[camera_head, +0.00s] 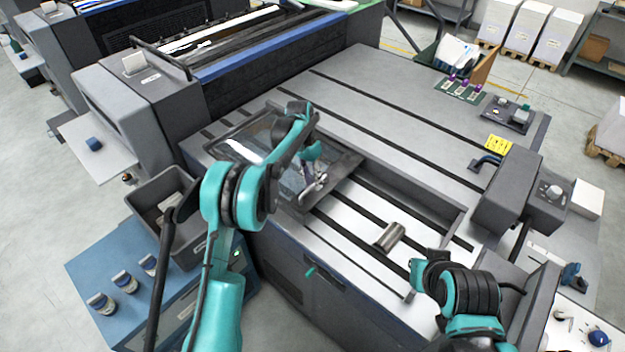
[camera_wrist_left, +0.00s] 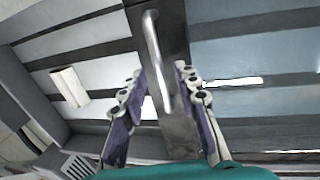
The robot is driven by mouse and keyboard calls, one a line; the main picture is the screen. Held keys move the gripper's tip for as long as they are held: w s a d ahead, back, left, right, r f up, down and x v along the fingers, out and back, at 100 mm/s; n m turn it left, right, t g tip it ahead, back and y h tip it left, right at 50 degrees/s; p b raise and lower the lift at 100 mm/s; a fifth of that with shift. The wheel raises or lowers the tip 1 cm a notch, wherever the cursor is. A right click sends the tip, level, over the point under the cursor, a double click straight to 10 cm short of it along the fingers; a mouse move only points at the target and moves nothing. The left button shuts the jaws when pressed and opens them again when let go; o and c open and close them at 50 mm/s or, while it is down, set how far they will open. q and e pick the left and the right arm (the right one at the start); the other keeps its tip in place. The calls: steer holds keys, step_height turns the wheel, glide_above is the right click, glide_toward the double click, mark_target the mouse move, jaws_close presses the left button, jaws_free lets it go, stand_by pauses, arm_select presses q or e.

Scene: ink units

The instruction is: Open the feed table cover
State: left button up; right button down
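The feed table cover (camera_head: 345,165) is a dark-framed clear panel. It lies over the left part of the recess in the grey feed table (camera_head: 375,100). A metal bar handle (camera_wrist_left: 153,45) runs along its dark frame bar and shows in the head view near my left gripper (camera_head: 312,182). In the left wrist view, my left gripper (camera_wrist_left: 160,90) is open, one finger on each side of the handle's near end. I cannot tell whether either finger touches it. My right arm is at the lower right; its gripper fingers are not visible.
A metal cylinder (camera_head: 390,236) lies on the bare slats right of the cover. A dark grey bin (camera_head: 140,192) and a blue cabinet (camera_head: 95,262) stand left of my left arm. A grey housing (camera_head: 505,190) rises at the table's right end. The table's far surface is mostly clear.

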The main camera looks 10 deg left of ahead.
arm_select(q)
steer(key=shift+r, duration=0.15)
step_height(320, 180, up, 12)
steer(key=w+a, duration=0.1)
steer(key=a, duration=0.1)
steer(key=shift+w+f, duration=0.15)
steer(key=shift+f, duration=0.1)
steer(key=s+a+r+n+t+b, duration=0.15)
steer(key=s+r, duration=0.25)
steer(key=s, duration=0.5)
steer(key=s+a+r+n+t, duration=0.25)
steer(key=s+r, duration=0.25)
steer(key=s, duration=0.4)
steer(key=s+a+f+n+t+y, duration=0.1)
steer(key=s+f+t, duration=0.1)
steer(key=s+f, duration=0.3)
steer(key=s+a+f+n+t+b, duration=0.1)
steer(key=s+f, duration=0.3)
steer(key=s, duration=0.8)
steer(key=shift+a+f+n+t+y, duration=0.35)
steer(key=shift+a+n+t+y, duration=0.1)
steer(key=shift+t, duration=0.25)
